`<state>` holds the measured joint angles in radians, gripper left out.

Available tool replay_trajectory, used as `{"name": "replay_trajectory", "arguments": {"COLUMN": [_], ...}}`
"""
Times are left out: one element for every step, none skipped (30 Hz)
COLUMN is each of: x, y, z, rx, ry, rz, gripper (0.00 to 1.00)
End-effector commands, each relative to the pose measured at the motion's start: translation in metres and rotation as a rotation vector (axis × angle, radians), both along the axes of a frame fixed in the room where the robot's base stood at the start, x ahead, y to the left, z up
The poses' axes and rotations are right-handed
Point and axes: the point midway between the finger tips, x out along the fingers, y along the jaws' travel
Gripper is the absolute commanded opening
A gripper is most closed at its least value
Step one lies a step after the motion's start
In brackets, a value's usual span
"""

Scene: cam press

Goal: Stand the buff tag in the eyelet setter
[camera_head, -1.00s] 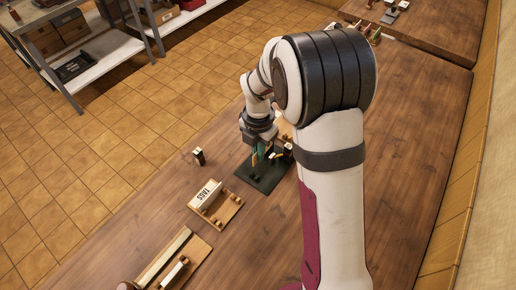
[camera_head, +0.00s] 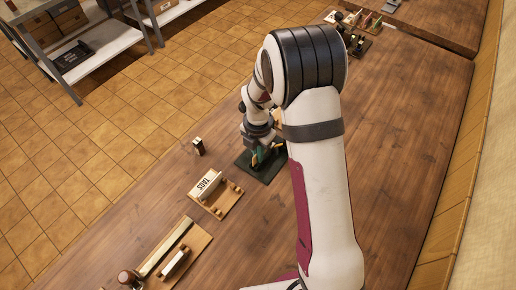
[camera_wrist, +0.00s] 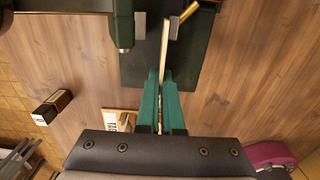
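My gripper (camera_wrist: 160,78) has two green fingers closed on the buff tag (camera_wrist: 164,48), a thin pale strip seen nearly edge-on and reaching ahead of the fingertips. The tag's far end lies between two grey blocks (camera_wrist: 140,27) of the eyelet setter; I cannot tell whether it touches them or how deep it sits. The setter's dark green base (camera_wrist: 200,70) lies beneath, with a green cylindrical part (camera_wrist: 123,30) to the left and a brass rod (camera_wrist: 189,11) to the right. In the head view my gripper is over the setter base (camera_head: 248,171), and my arm hides the tag's seating.
A wooden rack marked TAGS (camera_head: 208,184) stands in front of the setter. A small dark block (camera_head: 198,146) is to its left. A longer wooden tray (camera_head: 178,250) lies nearer. Other small items (camera_head: 358,38) stand at the back. Bare table lies right of my arm.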

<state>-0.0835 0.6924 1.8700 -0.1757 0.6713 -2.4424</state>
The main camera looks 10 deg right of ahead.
Motion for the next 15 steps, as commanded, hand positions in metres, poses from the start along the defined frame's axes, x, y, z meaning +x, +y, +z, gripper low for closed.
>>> {"name": "replay_trajectory", "arguments": {"x": [0.0000, 0.0000, 0.0001, 0.0001, 0.0001, 0.0001, 0.0001, 0.0001, 0.0001, 0.0001, 0.0001, 0.0002, 0.0002, 0.0002, 0.0002], "y": [0.0000, 0.0000, 0.0000, 0.0000, 0.0000, 0.0000, 0.0000, 0.0000, 0.0000, 0.0000, 0.0000, -0.0001, -0.0001, -0.0001, -0.0001], "z": [-0.0009, -0.0011, -0.0012, -0.0012, -0.0012, -0.0011, -0.0011, -0.0011, -0.0011, -0.0010, -0.0010, -0.0010, -0.0010, -0.0010, -0.0009], "rx": [0.000, 0.000, 0.000, 0.000, 0.000, 0.000, 0.000, -0.001, -0.001, 0.000, -0.001, -0.001, 0.000, -0.001, 0.000], "ry": [0.000, 0.000, 0.000, 0.000, -0.001, -0.001, -0.001, -0.001, -0.001, -0.001, -0.001, -0.001, -0.001, -0.001, -0.001], "rz": [0.000, 0.000, 0.000, 0.000, 0.000, 0.000, 0.000, 0.000, 0.000, 0.001, 0.001, 0.001, 0.001, 0.001, 0.001], "gripper": [0.00, 0.00, 0.00, 0.00, 0.00, 0.00, 0.00, 0.00, 0.09, 0.14, 0.20, 0.27, 0.32, 0.38, 0.38]}}
